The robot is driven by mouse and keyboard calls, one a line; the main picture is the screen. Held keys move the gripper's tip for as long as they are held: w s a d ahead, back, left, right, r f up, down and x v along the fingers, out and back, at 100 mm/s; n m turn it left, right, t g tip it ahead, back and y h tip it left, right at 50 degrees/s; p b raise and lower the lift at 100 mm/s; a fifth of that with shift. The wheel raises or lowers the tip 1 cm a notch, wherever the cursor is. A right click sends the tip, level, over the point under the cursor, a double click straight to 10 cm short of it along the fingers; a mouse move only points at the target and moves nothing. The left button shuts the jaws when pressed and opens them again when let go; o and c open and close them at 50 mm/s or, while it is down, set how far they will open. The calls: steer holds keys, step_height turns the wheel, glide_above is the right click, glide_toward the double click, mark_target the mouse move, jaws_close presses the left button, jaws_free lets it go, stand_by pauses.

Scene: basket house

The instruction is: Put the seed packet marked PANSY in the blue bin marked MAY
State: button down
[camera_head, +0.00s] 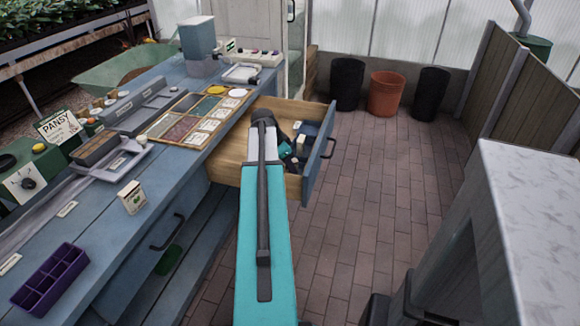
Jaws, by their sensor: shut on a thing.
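A white card marked PANSY (58,127) stands tilted at the left of the bench, by a green device. A small white packet (132,197) with a green picture stands on the bench's front part; its print is too small to read. My gripper (290,162) is low inside the open wooden drawer (232,165), mostly hidden behind my arm. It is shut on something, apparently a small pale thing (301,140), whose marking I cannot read. A dark blue container (314,130) sits in the drawer beside the gripper. No MAY label is readable.
The drawer's blue front with a handle (331,148) juts over the brick floor. A seed tray (190,120) and a purple divided box (50,278) are on the bench. A marble-topped counter (530,200) stands right. The floor between is clear.

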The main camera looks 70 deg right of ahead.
steer(key=shift+f, duration=0.15)
steer(key=c, duration=1.6)
jaws_free()
steer(key=shift+v, duration=6.15)
steer(key=shift+d, duration=0.1)
